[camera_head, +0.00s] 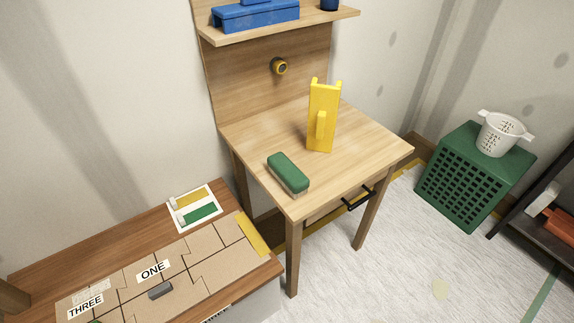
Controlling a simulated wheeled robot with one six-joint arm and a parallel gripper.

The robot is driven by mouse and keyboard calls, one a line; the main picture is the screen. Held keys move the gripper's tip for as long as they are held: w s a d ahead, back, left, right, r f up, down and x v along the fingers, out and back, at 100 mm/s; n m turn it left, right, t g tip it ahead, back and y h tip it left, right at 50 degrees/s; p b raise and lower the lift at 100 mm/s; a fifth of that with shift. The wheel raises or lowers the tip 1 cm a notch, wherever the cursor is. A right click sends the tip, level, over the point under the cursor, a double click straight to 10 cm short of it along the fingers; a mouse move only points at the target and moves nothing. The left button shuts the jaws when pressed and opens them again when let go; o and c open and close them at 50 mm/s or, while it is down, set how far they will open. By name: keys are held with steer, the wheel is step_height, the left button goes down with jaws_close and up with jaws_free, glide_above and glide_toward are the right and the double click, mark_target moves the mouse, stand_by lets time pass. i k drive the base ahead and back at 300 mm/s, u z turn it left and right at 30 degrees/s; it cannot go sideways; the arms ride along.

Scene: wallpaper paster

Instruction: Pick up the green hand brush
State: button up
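The green hand brush (289,171) lies on the light wooden table (365,152), close to its front left edge. It has a green block body with a pale underside that looks like bristles. It lies at a slant, its near end toward the table's front corner. Nothing touches it. My gripper is not in this view.
A yellow upright tool with a handle (322,118) stands behind the brush. A shelf above holds a blue toolbox (255,15). A lower wooden bench (120,255) with cardboard pieces is at left.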

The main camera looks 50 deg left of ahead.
mark_target(292, 179)
steer(key=u, duration=0.7)
steer(key=i, duration=0.9)
steer(key=u, duration=0.85)
